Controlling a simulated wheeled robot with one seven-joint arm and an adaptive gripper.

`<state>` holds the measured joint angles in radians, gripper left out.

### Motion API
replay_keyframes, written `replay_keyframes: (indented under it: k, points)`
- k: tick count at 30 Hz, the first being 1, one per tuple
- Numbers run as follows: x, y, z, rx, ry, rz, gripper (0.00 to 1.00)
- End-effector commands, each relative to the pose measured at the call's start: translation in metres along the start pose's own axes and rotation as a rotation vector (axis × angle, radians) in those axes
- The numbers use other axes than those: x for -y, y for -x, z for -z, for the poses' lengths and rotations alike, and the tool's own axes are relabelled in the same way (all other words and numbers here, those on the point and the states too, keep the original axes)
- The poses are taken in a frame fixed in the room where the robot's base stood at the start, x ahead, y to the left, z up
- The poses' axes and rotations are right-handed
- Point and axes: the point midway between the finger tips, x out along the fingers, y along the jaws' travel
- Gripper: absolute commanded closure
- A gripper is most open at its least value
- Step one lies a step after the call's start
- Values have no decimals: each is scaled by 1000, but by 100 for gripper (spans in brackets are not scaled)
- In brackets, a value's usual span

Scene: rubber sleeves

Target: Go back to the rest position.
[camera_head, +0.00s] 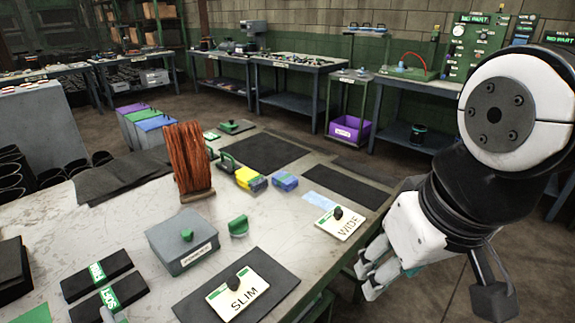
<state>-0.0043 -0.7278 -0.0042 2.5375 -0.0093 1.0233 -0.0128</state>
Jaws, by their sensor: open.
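My gripper (367,279) hangs at the right, off the table's right edge, with its fingers pointing down and left. It is open, and I see nothing between its fingers. My white and black arm fills the right side of the view. The worktable (285,215) lies to the left of my gripper. A white card marked WIDE (340,226) with a black knob lies near the table's right edge, closest to my gripper. A card marked SLIM (238,297) with a black knob lies on a dark mat (283,286) at the front.
A grey lidded box (181,249), a green-knobbed piece (238,227), an upright brown bundle (186,160), a yellow block (250,179) and a blue block (285,181) stand on the table. Black blocks (96,274) lie front left.

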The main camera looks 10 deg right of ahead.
Motion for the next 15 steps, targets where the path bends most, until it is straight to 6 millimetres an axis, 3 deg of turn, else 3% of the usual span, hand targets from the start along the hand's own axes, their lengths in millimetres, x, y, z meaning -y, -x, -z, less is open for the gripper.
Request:
replay_keyframes:
  k: [11, 15]
  points:
    - [-1, 1, -6, -8, -23, 4, 56]
    - [-2, 12, -4, -23, -21, 2, 56]
